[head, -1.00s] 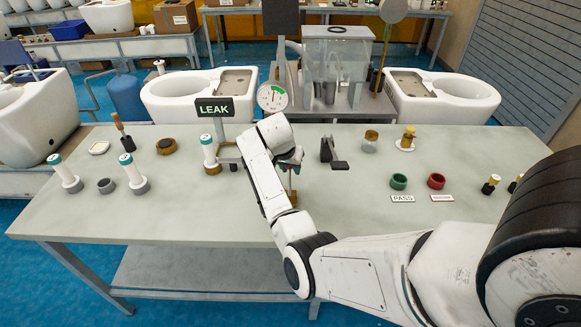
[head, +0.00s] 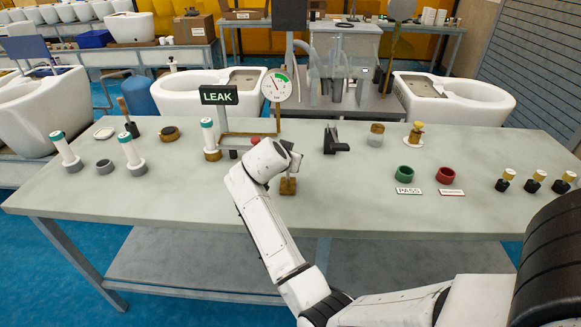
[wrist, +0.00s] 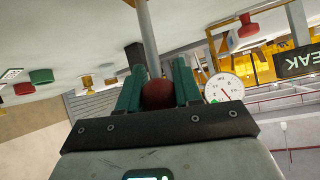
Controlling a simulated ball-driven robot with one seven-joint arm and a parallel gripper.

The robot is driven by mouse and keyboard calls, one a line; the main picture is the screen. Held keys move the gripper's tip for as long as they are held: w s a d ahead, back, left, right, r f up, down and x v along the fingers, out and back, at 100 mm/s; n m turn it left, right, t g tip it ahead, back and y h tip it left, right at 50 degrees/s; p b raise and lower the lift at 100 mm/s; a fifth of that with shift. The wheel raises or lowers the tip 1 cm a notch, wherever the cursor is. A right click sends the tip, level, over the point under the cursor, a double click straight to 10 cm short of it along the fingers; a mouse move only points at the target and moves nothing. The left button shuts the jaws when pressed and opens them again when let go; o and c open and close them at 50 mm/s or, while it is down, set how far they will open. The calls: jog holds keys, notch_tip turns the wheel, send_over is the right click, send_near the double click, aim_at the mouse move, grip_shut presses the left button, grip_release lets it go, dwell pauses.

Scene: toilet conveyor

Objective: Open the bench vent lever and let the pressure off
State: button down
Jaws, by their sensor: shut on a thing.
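In the wrist view my gripper (wrist: 157,76) has its teal fingers on both sides of a round red knob (wrist: 158,94) and is shut on it. A grey metal rod (wrist: 148,38) runs from the knob; I take knob and rod for the vent lever. In the head view my gripper (head: 291,155) is above a small brass base (head: 288,187) on the bench; my wrist hides the knob there. The round pressure gauge (head: 277,85) stands behind my gripper, beside the lit LEAK sign (head: 219,95). The gauge also shows in the wrist view (wrist: 223,88).
A black bracket (head: 331,140) stands right of my gripper. A white-and-teal cylinder (head: 208,136) stands to its left, near a red button (head: 255,140). The bench (head: 370,215) is clear in front.

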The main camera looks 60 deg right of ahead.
jog(key=shift+s+a+f+t+h+b, duration=0.25)
jog(key=shift+a+h+b, duration=0.3)
jog(key=shift+b, duration=0.85)
jog(key=shift+s+a+f+t+h+b, duration=0.2)
jog(key=shift+a+h+b, duration=0.35)
jog(key=shift+b, duration=0.85)
jog(key=shift+a+r+h+b, duration=0.1)
jog(key=shift+h+b, duration=0.3)
jog(key=shift+b, duration=0.4)
jog(key=shift+s, duration=0.1)
jog(key=c, duration=0.8)
grip_release()
jog(key=shift+r, duration=0.1)
jog(key=shift+o, duration=0.2)
jog(key=shift+a, duration=0.1)
jog(key=b+v, duration=0.1)
jog(key=v, duration=0.9)
jog(key=shift+a, duration=0.4)
jog(key=shift+s, duration=0.1)
